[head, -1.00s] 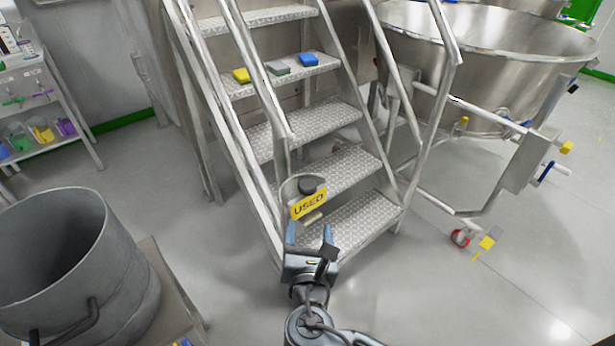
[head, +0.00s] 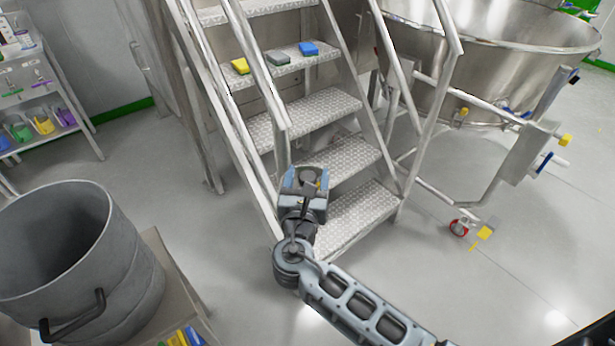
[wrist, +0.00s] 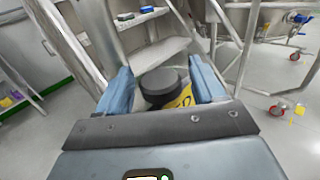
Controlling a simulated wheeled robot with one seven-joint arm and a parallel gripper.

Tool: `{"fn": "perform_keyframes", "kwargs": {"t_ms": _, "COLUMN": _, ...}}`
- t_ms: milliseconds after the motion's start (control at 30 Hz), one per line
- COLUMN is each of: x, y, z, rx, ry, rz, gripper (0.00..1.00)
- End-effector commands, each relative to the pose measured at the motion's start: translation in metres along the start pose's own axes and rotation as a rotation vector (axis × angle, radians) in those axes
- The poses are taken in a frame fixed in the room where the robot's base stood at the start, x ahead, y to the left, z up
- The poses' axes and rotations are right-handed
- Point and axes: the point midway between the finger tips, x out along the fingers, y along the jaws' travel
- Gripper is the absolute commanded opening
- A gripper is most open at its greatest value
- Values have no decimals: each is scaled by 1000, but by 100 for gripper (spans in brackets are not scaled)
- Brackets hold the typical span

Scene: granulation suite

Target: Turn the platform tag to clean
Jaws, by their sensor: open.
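The platform tag is a yellow plate with dark lettering under a round dark knob, at the left handrail of the steel steps. In the wrist view the knob (wrist: 160,84) stands between the blue fingers of my gripper (wrist: 163,80). The fingers are open, one on each side of the knob, and it cannot be told whether they touch it. Part of the yellow tag (wrist: 186,97) shows at the knob's right, mostly hidden by my gripper. In the head view my gripper (head: 306,178) covers most of the tag, and its word cannot be read there.
The steel steps (head: 325,160) rise behind my gripper, with yellow (head: 240,66), grey (head: 278,58) and blue (head: 308,49) blocks on one tread. A grey bin (head: 70,260) stands at left, a large steel vessel (head: 490,60) at right.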

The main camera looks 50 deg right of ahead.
Motion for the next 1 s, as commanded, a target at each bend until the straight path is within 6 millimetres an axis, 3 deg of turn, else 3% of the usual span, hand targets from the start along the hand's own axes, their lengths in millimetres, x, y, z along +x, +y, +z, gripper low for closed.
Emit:
{"fn": "perform_keyframes", "kwargs": {"t_ms": 200, "x": 0, "y": 0, "z": 0, "rx": 0, "ry": 0, "rz": 0, "gripper": 66}}
{"fn": "perform_keyframes", "kwargs": {"t_ms": 767, "x": 0, "y": 0, "z": 0, "rx": 0, "ry": 1, "rz": 0, "gripper": 14}}
{"fn": "perform_keyframes", "kwargs": {"t_ms": 1000, "x": -1, "y": -1, "z": 0, "rx": -1, "ry": 1, "rz": 24, "gripper": 14}}
